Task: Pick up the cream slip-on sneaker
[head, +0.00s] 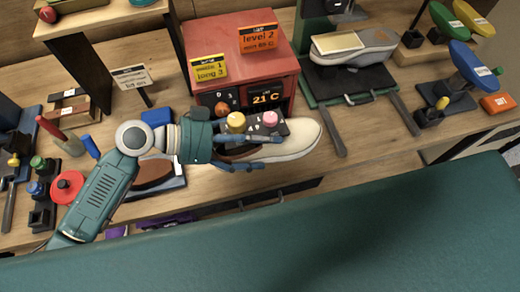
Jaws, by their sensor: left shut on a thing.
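The cream slip-on sneaker (304,138) is in front of the red machine, its pale rounded toe pointing right. My left gripper (269,151) comes in from the left, with its blue fingers closed around the rear part of the shoe. The fingers and wrist hide much of the heel and the opening. I cannot tell whether the sole touches the bench's front edge or is just clear of it. My right gripper is not in view.
The red machine (228,45) with knobs and a "21 C" display stands right behind the sneaker. A grey shoe (368,48) rests on a green-framed press to the right. Coloured shoe-shaped forms on stands fill the far right. Jars and tools crowd the left of the wooden bench (385,125).

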